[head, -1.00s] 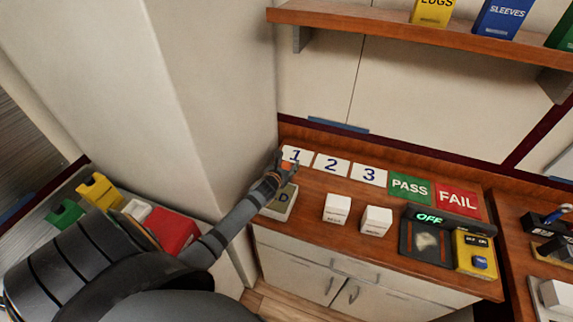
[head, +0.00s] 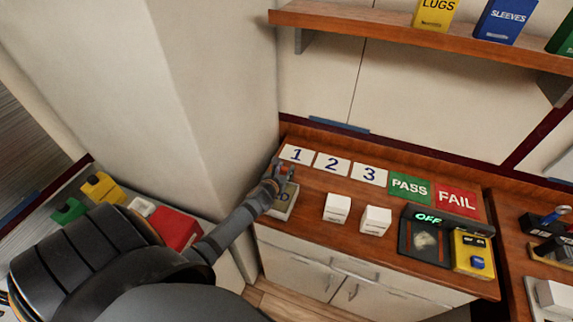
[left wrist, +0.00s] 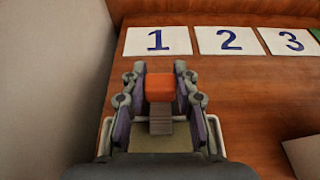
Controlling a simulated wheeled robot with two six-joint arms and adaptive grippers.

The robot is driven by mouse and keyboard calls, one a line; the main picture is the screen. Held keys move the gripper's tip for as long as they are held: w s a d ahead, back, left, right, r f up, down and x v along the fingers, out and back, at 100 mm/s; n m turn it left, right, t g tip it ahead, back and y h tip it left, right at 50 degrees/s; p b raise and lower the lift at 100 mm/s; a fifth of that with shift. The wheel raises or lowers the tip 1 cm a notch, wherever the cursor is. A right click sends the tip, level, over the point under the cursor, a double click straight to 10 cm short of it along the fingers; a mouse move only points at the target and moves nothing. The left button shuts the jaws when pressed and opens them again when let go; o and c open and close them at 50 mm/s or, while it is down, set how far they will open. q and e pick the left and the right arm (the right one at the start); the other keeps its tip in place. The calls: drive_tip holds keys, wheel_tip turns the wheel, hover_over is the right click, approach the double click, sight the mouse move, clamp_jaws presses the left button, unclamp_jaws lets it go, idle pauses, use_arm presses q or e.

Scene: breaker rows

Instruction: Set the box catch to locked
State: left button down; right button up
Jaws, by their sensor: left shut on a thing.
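The box (head: 284,205) is a pale box with a dark label at the left end of the counter, partly hidden by my left arm; only a final "D" reads clearly. My left gripper (head: 277,172) is over it. In the left wrist view the gripper (left wrist: 162,85) is shut on an orange block (left wrist: 160,88), which looks like the catch's knob. A grey-brown strip (left wrist: 161,120) runs from the block back toward the box's pale top (left wrist: 160,145). I cannot read the catch's setting. My right gripper is not in view.
White cards 1 (head: 296,155), 2 (head: 332,164) and 3 (head: 369,174) lie behind. Two white boxes (head: 337,208) (head: 375,220) stand to the right. A tester showing OFF (head: 440,219) is farther right. A wall (head: 215,100) stands close on the left.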

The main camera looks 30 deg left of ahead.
use_arm(q)
drive_tip(key=c, duration=1)
unclamp_jaws()
drive_tip(key=shift+s, duration=0.15)
drive_tip(key=shift+d, duration=0.1)
drive_tip(key=v, duration=1.2)
drive_tip(key=shift+s, duration=0.1)
